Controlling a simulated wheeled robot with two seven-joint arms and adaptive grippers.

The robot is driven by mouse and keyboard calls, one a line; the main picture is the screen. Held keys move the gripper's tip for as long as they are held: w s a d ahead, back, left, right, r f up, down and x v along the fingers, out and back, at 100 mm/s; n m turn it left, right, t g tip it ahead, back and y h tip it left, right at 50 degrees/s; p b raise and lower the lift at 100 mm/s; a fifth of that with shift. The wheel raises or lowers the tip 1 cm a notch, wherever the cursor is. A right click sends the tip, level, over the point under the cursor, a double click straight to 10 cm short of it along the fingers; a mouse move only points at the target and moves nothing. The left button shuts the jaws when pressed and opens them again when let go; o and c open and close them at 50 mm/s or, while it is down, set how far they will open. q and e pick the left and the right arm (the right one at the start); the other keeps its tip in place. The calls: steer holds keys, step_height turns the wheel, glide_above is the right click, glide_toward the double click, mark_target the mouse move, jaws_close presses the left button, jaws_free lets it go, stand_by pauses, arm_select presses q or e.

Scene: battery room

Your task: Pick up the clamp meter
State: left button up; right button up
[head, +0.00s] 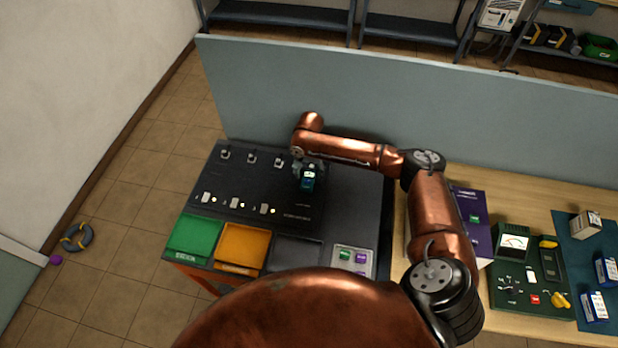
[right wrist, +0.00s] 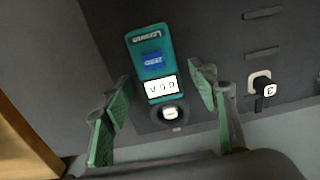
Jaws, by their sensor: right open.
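The clamp meter (right wrist: 151,50) is teal with a blue label, a lit white display and a dark round part below it in the right wrist view. In the head view the clamp meter (head: 307,184) is a small teal shape at the dark panel bench's upper right part. My right gripper (right wrist: 161,82) is open, with green finger pads on either side of the meter around its display. Gaps show between both pads and the meter. In the head view my right gripper (head: 310,167) is over the meter and partly hides it. My left gripper is out of view.
The dark panel (head: 240,183) carries several switches and knobs. Green (head: 194,237) and orange (head: 241,244) trays stand along its front. A grey partition (head: 400,105) rises behind. A wooden table (head: 520,195) with boxes and instruments is at right.

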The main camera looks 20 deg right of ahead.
steer(key=shift+c, duration=0.3)
steer(key=c, duration=1.4)
